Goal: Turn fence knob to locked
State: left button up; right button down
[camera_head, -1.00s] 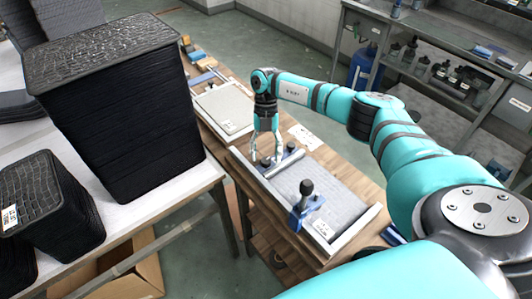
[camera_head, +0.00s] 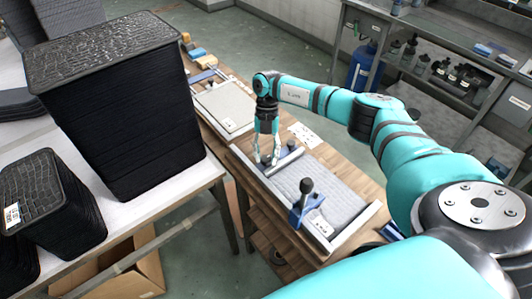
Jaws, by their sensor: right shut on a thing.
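The tray jig (camera_head: 340,235) lies on the wooden bench with a grey ribbed panel (camera_head: 335,190) in it. The small dark fence knob (camera_head: 266,160) sits at the left of this bar, largely hidden by my fingers. My right gripper (camera_head: 267,163) points down and is shut on the fence knob. Whether the knob stands at locked cannot be read. A taller black-handled blue clamp (camera_head: 307,187) stands at the near end of the jig. My left gripper is not in view.
A tall black tray stack (camera_head: 125,120) and a shorter stack (camera_head: 55,205) stand on the white table at left. A light flat panel (camera_head: 225,107) lies behind the jig. White labels (camera_head: 305,134) lie to its right. A shelf (camera_head: 450,85) with bottles stands behind.

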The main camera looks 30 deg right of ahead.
jog(key=shift+m, duration=0.4)
jog(key=c, duration=0.9)
grip_release()
jog(key=shift+c, duration=0.2)
jog(key=shift+r, duration=0.1)
jog(key=v, duration=1.2)
jog(key=shift+s, duration=0.1)
